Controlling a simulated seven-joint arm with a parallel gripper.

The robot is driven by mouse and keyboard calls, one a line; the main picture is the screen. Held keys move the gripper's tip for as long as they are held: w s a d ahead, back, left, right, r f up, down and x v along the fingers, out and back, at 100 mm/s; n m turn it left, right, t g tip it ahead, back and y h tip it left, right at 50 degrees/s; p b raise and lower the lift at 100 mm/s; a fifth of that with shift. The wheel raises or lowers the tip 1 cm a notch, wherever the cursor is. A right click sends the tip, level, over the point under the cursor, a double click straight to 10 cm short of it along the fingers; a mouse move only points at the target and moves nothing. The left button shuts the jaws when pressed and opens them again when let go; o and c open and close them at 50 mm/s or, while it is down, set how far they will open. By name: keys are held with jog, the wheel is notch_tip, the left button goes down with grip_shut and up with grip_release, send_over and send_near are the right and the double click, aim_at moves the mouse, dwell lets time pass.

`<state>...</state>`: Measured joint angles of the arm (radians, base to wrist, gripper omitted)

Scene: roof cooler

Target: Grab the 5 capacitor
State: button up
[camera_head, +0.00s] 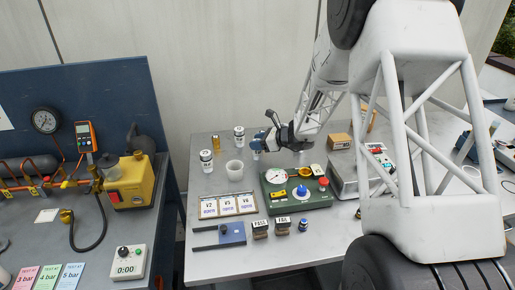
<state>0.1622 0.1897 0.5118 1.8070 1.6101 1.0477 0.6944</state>
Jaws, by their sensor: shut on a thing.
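My gripper (263,141) is over the back part of the table, right of these cans, and is shut. A small pale can (256,153) shows just under its fingers and is mostly hidden. It looks like a capacitor, but its label is too small to read. I cannot tell whether it touches the table.
A brown box (340,142) is to the right.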

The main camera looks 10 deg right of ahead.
jog(key=shift+r, duration=0.15)
notch_tip(320, 180, up, 10)
jog(key=shift+f, duration=0.1)
dwell(0.5)
